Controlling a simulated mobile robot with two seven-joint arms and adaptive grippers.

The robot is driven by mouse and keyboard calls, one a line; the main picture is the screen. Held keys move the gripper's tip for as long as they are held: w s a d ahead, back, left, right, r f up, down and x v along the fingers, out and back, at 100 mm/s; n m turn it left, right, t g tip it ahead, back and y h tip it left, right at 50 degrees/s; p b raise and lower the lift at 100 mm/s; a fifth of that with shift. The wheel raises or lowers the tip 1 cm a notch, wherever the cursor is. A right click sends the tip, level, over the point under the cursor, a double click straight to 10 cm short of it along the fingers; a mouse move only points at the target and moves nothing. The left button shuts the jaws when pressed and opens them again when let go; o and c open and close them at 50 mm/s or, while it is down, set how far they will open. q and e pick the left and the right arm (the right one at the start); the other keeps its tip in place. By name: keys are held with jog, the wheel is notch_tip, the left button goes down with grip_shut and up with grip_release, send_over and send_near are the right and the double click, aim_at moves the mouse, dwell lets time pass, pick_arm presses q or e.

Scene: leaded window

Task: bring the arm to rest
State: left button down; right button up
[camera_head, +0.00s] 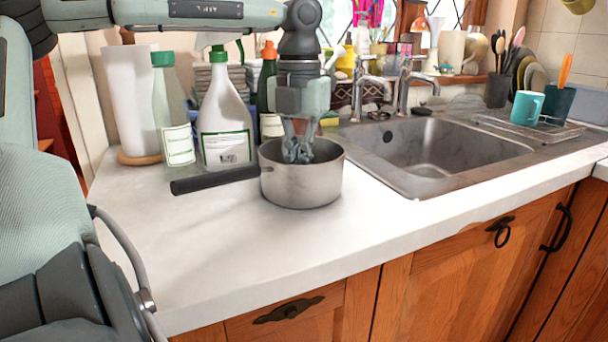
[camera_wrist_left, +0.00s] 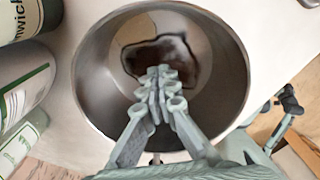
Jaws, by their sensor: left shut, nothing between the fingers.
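My left gripper (camera_head: 298,152) points straight down over the mouth of a steel saucepan (camera_head: 302,187), with its fingertips at or just below the rim. In the left wrist view the gripper (camera_wrist_left: 158,82) is shut and empty above the inside of the saucepan (camera_wrist_left: 92,85). A dark, ring-like patch (camera_wrist_left: 180,72) shows on the pan's bottom; I cannot tell what it is. The pan stands upright on the white counter, its black handle (camera_head: 215,180) pointing left.
A green-capped bottle (camera_head: 173,120), a white spray bottle (camera_head: 225,125) and a paper roll (camera_head: 130,100) stand behind and left of the pan. The sink (camera_head: 440,150) and taps (camera_head: 402,85) are to the right. The white counter (camera_head: 190,255) is clear in front.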

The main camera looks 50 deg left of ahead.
pick_arm(q)
jog(key=shift+w+r, duration=0.3)
jog(key=shift+r, duration=0.3)
jog(key=shift+w+r, duration=0.3)
jog(key=shift+r, duration=0.3)
notch_tip(320, 180, up, 8)
jog(key=s, duration=0.1)
jog(key=shift+s+f, duration=0.15)
jog(key=shift+f, duration=0.05)
jog(key=shift+d, duration=0.1)
